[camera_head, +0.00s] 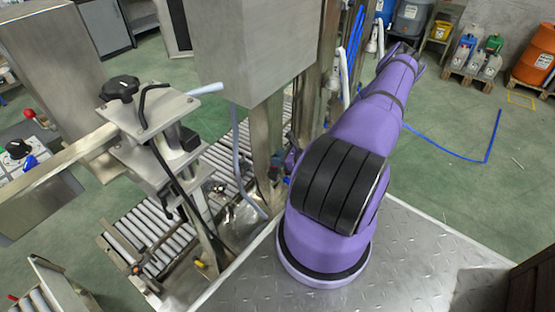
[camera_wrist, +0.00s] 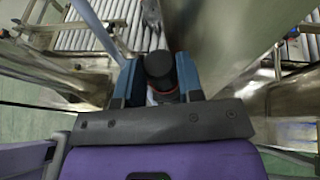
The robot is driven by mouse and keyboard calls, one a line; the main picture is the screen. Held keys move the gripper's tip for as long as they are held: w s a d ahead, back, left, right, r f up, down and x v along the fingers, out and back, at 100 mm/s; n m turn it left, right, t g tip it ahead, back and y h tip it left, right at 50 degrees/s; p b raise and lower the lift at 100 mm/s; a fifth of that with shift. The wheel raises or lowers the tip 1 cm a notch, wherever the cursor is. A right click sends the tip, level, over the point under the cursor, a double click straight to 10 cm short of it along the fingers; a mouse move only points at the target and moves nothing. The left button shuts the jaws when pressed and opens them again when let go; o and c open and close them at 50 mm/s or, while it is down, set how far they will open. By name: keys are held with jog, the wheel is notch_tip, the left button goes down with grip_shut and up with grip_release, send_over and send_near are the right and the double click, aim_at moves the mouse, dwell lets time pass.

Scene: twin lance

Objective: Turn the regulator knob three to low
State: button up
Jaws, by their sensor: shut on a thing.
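In the wrist view my gripper (camera_wrist: 157,78) has its two blue-grey fingers on either side of a dark round knob (camera_wrist: 160,64) and is shut on it.
A steel cabinet (camera_head: 240,50) stands left of my arm, close to it. Roller conveyors (camera_head: 150,235) run below at the left. A machine head with a black handwheel (camera_head: 120,88) stands at the left. Canisters and an orange drum (camera_head: 536,58) are at the back right, with open green floor before them.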

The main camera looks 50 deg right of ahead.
jog(key=shift+d+n+y, duration=0.1)
jog(key=shift+n+y, duration=0.5)
jog(key=o, duration=0.9)
jog(key=shift+r, duration=0.1)
jog(key=v, duration=1)
jog(key=shift+s+d+r, duration=0.15)
jog(key=shift+s+r, duration=0.05)
